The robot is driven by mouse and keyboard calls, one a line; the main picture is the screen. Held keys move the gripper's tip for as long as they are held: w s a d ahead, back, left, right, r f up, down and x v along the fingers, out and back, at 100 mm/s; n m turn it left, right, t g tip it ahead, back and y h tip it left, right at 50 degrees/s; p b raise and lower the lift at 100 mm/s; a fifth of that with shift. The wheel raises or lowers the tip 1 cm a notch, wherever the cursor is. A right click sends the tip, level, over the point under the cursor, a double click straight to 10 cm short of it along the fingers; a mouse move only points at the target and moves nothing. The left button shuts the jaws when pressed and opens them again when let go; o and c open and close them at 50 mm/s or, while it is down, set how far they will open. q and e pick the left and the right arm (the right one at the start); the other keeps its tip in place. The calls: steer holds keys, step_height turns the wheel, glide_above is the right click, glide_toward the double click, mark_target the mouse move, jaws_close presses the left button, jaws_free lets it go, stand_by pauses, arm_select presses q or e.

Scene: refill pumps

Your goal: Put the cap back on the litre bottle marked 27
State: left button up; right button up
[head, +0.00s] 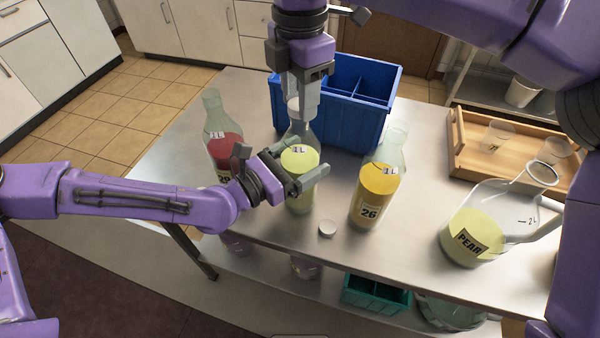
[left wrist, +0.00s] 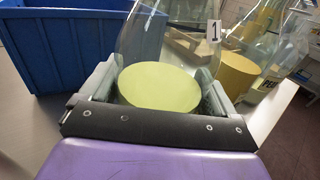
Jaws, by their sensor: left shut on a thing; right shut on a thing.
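The middle litre bottle (head: 299,158), clear with yellow-green liquid, stands upright on the steel table. Its number is hidden behind my left gripper (head: 308,184), which is shut around its body. In the left wrist view the bottle (left wrist: 160,86) sits between both fingers. My right gripper (head: 300,106) points down from above at the bottle's mouth, shut on a small white cap (head: 293,103). I cannot tell whether this cap is seated on the neck. Another white cap (head: 327,228) lies loose on the table in front.
A red-liquid bottle (head: 222,146) stands left and an orange-liquid bottle marked 26 (head: 372,190) right, both uncapped. A blue crate (head: 345,125) is behind. The PEAR jug (head: 480,225) and a wooden tray (head: 510,165) with cups are at the right.

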steer(key=m, duration=0.3)
steer(key=shift+m, duration=0.3)
steer(key=o, duration=1.2)
steer(key=shift+o, duration=0.2)
step_height(320, 180, up, 12)
arm_select(q)
steer(key=o, duration=1.8)
steer(key=shift+a, duration=0.1)
arm_select(e)
steer(key=shift+f, duration=0.1)
